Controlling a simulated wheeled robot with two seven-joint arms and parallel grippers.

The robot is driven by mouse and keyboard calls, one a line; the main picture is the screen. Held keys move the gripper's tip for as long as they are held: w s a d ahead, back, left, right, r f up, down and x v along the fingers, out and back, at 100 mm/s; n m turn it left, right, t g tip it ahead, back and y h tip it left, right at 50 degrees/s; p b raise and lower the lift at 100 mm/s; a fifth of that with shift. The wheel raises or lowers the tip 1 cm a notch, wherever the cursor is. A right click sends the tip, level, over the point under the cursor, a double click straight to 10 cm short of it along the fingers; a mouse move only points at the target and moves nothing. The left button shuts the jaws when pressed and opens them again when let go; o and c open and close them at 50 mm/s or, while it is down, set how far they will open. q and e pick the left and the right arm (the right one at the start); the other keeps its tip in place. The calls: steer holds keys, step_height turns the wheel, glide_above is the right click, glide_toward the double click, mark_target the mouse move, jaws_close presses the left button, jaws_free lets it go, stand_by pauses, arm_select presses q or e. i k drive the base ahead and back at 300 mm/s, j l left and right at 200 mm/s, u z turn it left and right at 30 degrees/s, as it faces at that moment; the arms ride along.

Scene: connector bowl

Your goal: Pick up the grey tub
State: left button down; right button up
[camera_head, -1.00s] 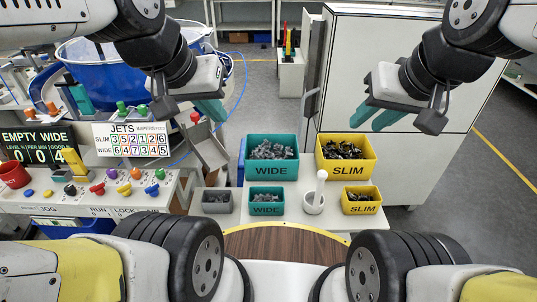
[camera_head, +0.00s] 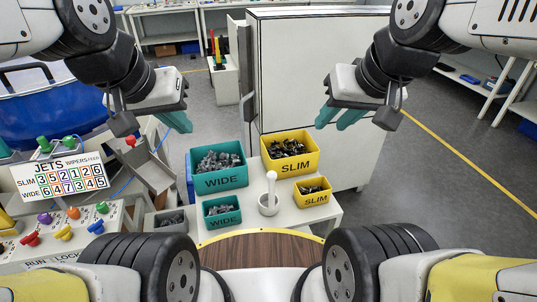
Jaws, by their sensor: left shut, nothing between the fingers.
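The grey tub (camera_head: 171,223) is a small open box with dark parts in it. It stands at the left end of the white table, left of the small teal WIDE bin, and its lower part is partly hidden by my own body. My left gripper (camera_head: 180,122) has teal fingers, is shut and empty, and hangs in the air well above and beyond the tub. My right gripper (camera_head: 338,119) has teal fingers and hangs in the air at the right, far from the tub. Its two fingers show with a gap between them, and nothing is held.
A large teal WIDE bin (camera_head: 219,181), a yellow SLIM bin (camera_head: 290,166), a small WIDE bin (camera_head: 221,217), a small SLIM bin (camera_head: 314,199) and a white mortar with pestle (camera_head: 269,203) crowd the table. A metal chute (camera_head: 152,174) and control panel (camera_head: 72,236) stand left.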

mark_target(177, 220)
steer(key=u, duration=1.15)
steer(key=j+z, duration=0.15)
steer(key=j, duration=0.3)
steer(key=k+j+z, duration=0.15)
steer(key=j, duration=0.25)
steer(key=j+z, duration=0.15)
steer(key=j, duration=0.3)
steer(key=k+j+z, duration=0.15)
steer(key=j, duration=0.25)
steer(key=k+j+z, duration=0.15)
steer(key=j, duration=0.25)
